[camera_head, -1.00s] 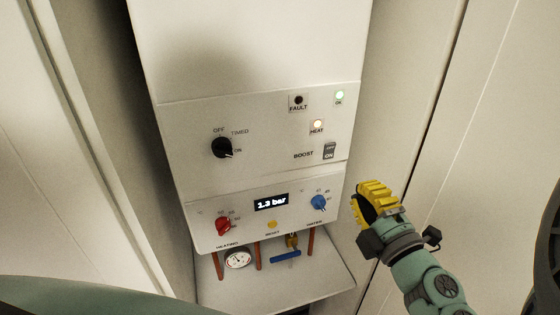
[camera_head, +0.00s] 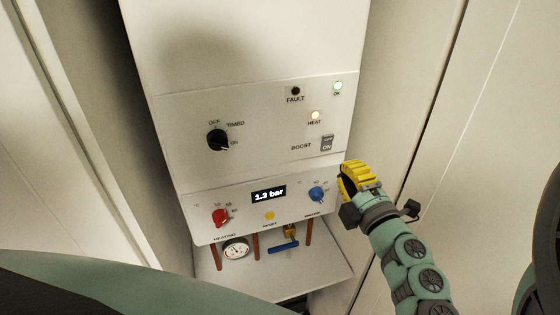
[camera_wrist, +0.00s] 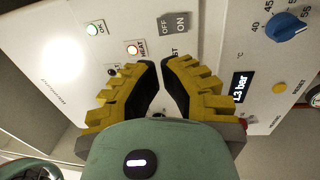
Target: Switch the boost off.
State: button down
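The boost switch (camera_head: 327,143) is a small grey rocker right of the BOOST label on the white boiler panel (camera_head: 270,115). Its upper half reads OFF and its lower half ON. In the wrist view the rocker (camera_wrist: 174,24) lies beyond the fingertips, unobstructed, with the two halves in different greys; I cannot tell for sure which half is pressed in. My gripper (camera_head: 352,170) has yellow fingers and is below and right of the switch in the head view, apart from it. In the wrist view the fingertips (camera_wrist: 158,64) nearly meet, with nothing between them.
A black selector (camera_head: 217,140), red knob (camera_head: 220,217) and blue knob (camera_head: 316,194) stick out of the boiler. The display (camera_head: 268,195) reads 1.3 bar. The OK lamp (camera_head: 337,87) is green, the HEAT lamp (camera_head: 315,115) is lit, and the FAULT lamp (camera_head: 295,91) is dark. Walls flank both sides.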

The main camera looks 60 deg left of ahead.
aim_at(321, 135)
jog(key=p+x, duration=0.2)
jog(key=x, duration=0.6)
jog(key=shift+s+r, duration=0.15)
jog(key=shift+x, duration=0.85)
jog(key=shift+p, duration=0.3)
jog(key=shift+a+r+p, duration=0.2)
jog(key=shift+p, duration=0.65)
jog(key=p, duration=0.1)
jog(key=h+p, duration=0.1)
jog(key=p, duration=0.1)
jog(key=shift+a+r, duration=0.2)
jog(key=shift+a, duration=0.1)
jog(key=h+p, duration=0.1)
jog(key=p, duration=0.5)
jog(key=shift+a+g+h, duration=0.2)
jog(key=shift+g+h, duration=0.2)
jog(key=shift+f, duration=0.3)
jog(key=shift+b, duration=0.3)
